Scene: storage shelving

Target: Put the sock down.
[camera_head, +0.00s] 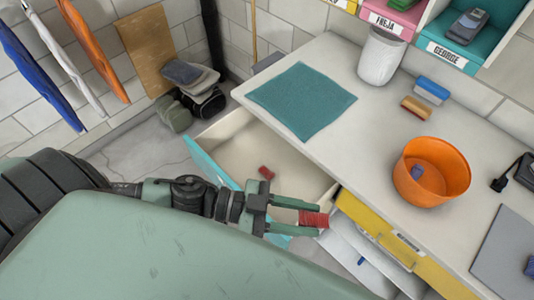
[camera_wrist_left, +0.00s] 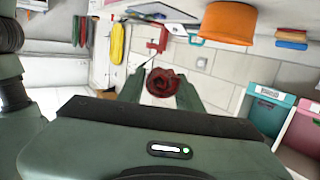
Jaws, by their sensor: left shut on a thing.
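A red rolled sock (camera_head: 314,219) is held between the fingertips of my left gripper (camera_head: 302,217), beside the front right part of the open drawer (camera_head: 247,147). In the left wrist view the sock (camera_wrist_left: 162,81) shows as a dark red roll between the two green fingers. My left gripper is shut on it. A small red item (camera_head: 266,172) lies inside the teal-fronted drawer. My right gripper is not in view.
The white worktop (camera_head: 372,133) carries a teal cloth (camera_head: 301,99), a white canister (camera_head: 380,57), an orange bowl (camera_head: 432,172) with a small purple-blue item inside, and blue and tan brushes. A yellow-fronted drawer (camera_head: 400,243) is below. Labelled bins stand above. Shoes sit on the floor behind.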

